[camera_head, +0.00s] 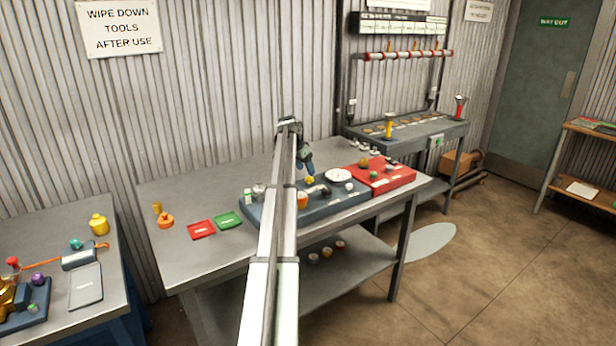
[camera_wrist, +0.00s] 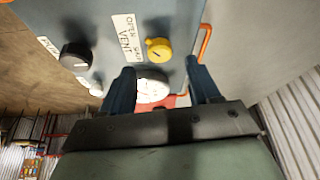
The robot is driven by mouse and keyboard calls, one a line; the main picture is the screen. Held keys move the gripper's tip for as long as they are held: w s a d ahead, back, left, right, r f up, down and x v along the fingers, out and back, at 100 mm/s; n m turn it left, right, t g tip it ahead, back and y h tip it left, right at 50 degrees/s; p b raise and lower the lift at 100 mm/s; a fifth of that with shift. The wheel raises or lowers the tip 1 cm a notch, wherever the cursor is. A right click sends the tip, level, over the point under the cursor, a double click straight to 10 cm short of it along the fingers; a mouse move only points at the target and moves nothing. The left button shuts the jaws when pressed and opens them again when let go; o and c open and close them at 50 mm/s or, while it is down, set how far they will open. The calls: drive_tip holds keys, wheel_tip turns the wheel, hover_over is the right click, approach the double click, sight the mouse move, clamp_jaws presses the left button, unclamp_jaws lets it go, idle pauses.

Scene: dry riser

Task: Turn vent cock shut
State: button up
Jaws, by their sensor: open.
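The vent cock is a round yellow knob (camera_wrist: 159,49) on a blue-grey panel (camera_wrist: 105,15), beside a white label (camera_wrist: 127,38) reading OPEN, SHUT and VENT. A small lug on the knob's left side points toward the label; I cannot tell which word it lines up with. In the head view the yellow knob (camera_head: 309,181) is small on the blue panel (camera_head: 262,214). My gripper (camera_wrist: 160,67) is open, its two dark blue fingers spread apart and the knob showing beyond the gap between their tips. Nothing is between the fingers. My gripper (camera_head: 307,171) also shows just above the panel.
A black knob (camera_wrist: 76,56), a white dial (camera_wrist: 152,90) and an orange handle (camera_wrist: 205,46) are near the yellow knob.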

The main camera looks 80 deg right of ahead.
sight(309, 178)
drive_tip(key=shift+x, duration=2.4)
drive_tip(key=c, duration=1)
